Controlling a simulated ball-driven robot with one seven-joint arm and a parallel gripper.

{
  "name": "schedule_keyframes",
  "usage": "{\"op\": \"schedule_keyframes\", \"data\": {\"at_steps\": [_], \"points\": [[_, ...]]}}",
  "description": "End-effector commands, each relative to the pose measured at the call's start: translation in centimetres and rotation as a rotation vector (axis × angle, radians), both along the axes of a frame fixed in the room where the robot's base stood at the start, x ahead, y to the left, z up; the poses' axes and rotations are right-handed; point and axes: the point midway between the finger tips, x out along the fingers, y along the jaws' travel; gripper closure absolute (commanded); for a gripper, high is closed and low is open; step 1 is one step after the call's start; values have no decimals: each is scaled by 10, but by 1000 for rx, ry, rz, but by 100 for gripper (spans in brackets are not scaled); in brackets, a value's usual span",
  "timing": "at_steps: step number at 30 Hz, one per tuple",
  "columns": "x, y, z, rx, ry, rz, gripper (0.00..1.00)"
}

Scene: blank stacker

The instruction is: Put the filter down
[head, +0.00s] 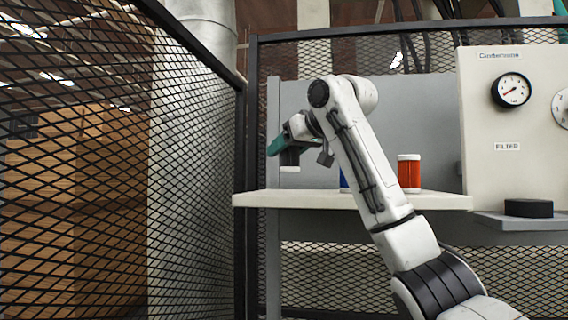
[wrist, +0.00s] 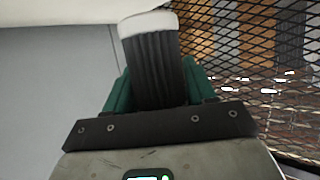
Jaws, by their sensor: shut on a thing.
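The filter (wrist: 155,70) is a dark pleated cylinder with a white end cap. My gripper (wrist: 150,88) is shut on it, with a green finger on each side. In the head view the filter (head: 290,158) hangs upright, white cap down, from my gripper (head: 277,146). It appears a little above the left part of the pale shelf (head: 300,200), with a gap below the cap. Part of the filter is hidden by the fingers.
An orange can (head: 409,174) with white ends stands on the shelf, right of my arm. A blue can (head: 344,180) is mostly hidden behind my arm. A black disc (head: 528,208) lies on a grey ledge under the gauge panel (head: 480,110). Mesh fencing (head: 195,150) stands left.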

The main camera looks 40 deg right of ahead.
Motion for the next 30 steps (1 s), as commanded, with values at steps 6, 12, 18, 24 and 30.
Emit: {"op": "schedule_keyframes", "data": {"at_steps": [6, 12, 18, 24, 30], "points": [[11, -3, -12, 0, 0, -1, 85], [14, -4, -37, -1, 0, -1, 85], [13, -3, -46, 0, -3, -1, 85], [13, -3, -47, 0, -2, -1, 85], [13, -3, -48, 0, -1, -1, 34]]}}
